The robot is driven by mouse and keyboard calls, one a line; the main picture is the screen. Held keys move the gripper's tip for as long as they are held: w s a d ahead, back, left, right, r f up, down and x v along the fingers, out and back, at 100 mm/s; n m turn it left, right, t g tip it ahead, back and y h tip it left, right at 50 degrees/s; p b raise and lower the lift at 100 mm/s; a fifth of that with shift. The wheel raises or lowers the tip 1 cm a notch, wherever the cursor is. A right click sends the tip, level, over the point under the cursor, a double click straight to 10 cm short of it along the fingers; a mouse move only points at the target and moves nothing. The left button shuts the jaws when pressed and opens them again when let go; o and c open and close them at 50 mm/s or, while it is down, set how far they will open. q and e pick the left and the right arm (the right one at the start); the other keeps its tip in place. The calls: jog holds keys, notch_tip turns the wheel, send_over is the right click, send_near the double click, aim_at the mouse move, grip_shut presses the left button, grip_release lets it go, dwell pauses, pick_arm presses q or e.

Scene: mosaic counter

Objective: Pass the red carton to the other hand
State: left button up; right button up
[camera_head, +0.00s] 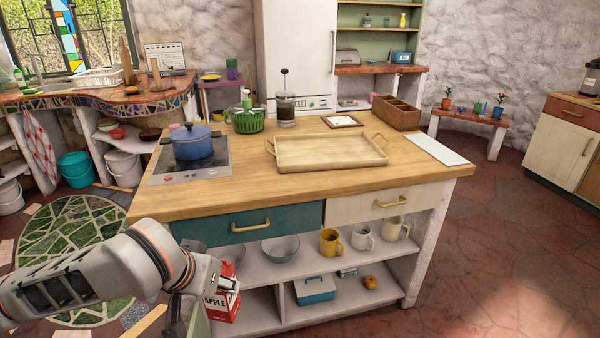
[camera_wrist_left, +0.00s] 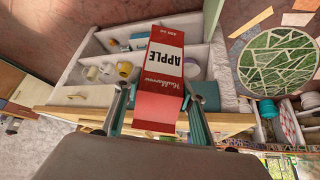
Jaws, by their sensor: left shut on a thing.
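The red carton (camera_head: 222,304) with a white "APPLE" label is in front of the lower left end of the kitchen island, below the countertop. My left gripper (camera_head: 205,290) is shut on it, and the arm link hides part of the grip in the head view. In the left wrist view the carton (camera_wrist_left: 160,72) sits between the two fingers of my left gripper (camera_wrist_left: 160,112), its label facing the camera. My right gripper is in neither view.
The island's wooden top (camera_head: 340,192) carries a blue pot (camera_head: 193,144) on a cooktop, a wooden tray (camera_head: 285,168), a French press (camera_head: 286,110) and a wooden crate (camera_head: 396,113). Mugs and a bowl (camera_head: 280,249) stand on its open shelves. The floor at right (camera_head: 510,240) is clear.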

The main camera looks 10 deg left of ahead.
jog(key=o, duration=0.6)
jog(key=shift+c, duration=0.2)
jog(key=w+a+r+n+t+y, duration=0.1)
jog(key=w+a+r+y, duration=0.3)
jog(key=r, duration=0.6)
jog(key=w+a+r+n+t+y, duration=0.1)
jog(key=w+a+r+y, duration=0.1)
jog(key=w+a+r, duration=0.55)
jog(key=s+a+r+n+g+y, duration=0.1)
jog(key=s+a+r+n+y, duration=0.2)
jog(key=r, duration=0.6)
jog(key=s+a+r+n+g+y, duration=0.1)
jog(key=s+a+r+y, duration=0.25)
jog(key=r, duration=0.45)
pick_arm(q)
jog(key=d+r+m+h, duration=0.2)
jog(key=d+r+m, duration=0.2)
jog(key=d, duration=0.4)
jog(key=s+d+r+m+g+h, duration=0.1)
jog(key=d+r+m+h, duration=0.1)
jog(key=d+r, duration=0.5)
jog(key=shift+s+d+m, duration=0.3)
jog(key=shift+d+m, duration=0.6)
jog(key=shift+d, duration=0.05)
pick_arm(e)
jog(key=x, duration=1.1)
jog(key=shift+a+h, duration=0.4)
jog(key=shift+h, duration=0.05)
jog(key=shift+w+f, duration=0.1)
